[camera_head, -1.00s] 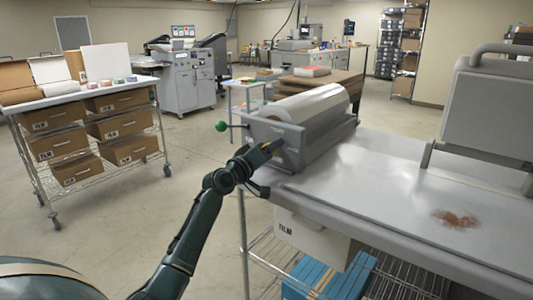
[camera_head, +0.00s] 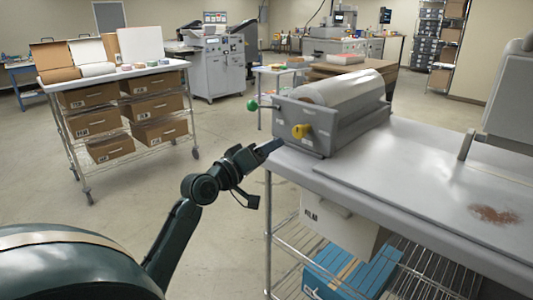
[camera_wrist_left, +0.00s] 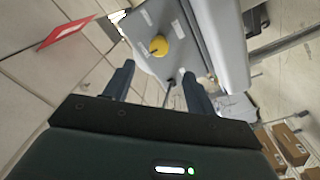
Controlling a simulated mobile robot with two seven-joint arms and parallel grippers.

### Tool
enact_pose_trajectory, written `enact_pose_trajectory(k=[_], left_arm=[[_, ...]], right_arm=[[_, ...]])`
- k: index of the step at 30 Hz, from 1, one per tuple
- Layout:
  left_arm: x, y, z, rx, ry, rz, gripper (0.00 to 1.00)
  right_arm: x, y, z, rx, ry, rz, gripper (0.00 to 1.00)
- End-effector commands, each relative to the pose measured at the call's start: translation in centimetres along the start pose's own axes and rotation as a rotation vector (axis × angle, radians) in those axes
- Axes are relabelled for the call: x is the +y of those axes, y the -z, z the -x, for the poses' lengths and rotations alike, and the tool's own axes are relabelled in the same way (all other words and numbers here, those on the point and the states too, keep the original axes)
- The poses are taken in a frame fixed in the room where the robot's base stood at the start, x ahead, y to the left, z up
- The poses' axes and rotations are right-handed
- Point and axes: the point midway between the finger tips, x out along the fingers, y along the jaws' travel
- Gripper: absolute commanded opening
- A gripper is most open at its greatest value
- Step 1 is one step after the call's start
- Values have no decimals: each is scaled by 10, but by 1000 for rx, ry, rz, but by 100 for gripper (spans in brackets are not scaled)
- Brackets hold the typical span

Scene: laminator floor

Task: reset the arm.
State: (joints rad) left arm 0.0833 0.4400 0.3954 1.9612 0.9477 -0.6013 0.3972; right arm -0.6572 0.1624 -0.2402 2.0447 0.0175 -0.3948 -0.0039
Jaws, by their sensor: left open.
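My left arm reaches in from the lower left in the head view. My left gripper (camera_head: 268,148) is by the front left corner of the laminator bench, just below and left of the yellow knob (camera_head: 300,131). In the left wrist view, the two fingers of my left gripper (camera_wrist_left: 158,84) are spread with nothing held between them. The yellow knob (camera_wrist_left: 159,45) lies beyond the fingertips there, apart from them, on the grey end plate of the laminator (camera_head: 335,120). My right gripper is not in view.
A white film roll (camera_head: 340,88) lies on the laminator, with a green-ended lever (camera_head: 252,105) at its left. The bench top (camera_head: 420,170) stands close on the right. A wire cart (camera_head: 80,165) with brown boxes stands left. Floor (camera_head: 140,215) between them is clear.

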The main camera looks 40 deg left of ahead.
Motion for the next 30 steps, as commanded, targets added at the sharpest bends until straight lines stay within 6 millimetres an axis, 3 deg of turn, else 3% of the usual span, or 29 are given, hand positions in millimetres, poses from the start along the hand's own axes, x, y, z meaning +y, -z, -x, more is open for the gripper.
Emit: enact_pose_trajectory(k=[14, 17, 20, 23, 26, 30], left_arm=[[0, 0, 0, -1, 0, 0, 56], [-6, -15, 0, -20, 16, -18, 56], [-21, -55, 5, -77, 61, -79, 56], [-41, -119, 20, -172, 118, -184, 56], [-58, -190, 46, -285, 161, -311, 56], [-66, -284, 99, -442, 174, -483, 56]], right_arm=[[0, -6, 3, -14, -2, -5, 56], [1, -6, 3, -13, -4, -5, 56], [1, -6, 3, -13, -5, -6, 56], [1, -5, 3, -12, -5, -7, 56], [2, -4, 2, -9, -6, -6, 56], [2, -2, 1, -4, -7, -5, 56]])
